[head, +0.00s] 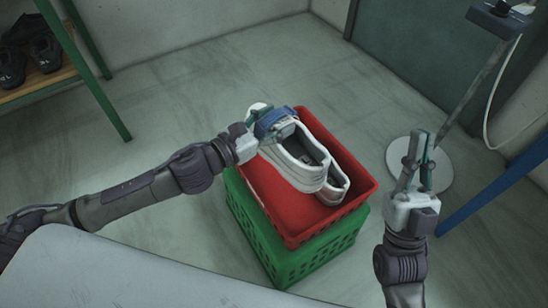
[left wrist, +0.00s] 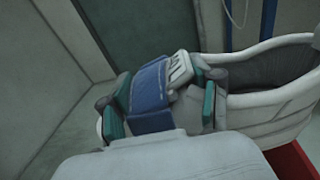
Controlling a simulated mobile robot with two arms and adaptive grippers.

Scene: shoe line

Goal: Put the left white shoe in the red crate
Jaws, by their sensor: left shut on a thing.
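My left gripper (head: 272,124) is shut on a white shoe (head: 284,165), over the far-left side of the red crate (head: 325,226). A blue band (head: 270,120) shows at the grip; in the left wrist view the blue band (left wrist: 152,97), with a pale marked label, lies between the teal fingers. The shoe slants across the crate opening; I cannot tell whether it touches the crate floor. Another white shoe (head: 339,184) shows partly behind it in the crate. My right gripper (head: 419,148) is open and empty, to the right of the crate.
The red crate stands on a green crate (head: 312,262). A stand with a round white base (head: 440,170) is at the right, near a blue leg (head: 490,195). A rack with dark shoes (head: 44,52) is at the left. The floor behind the crates is clear.

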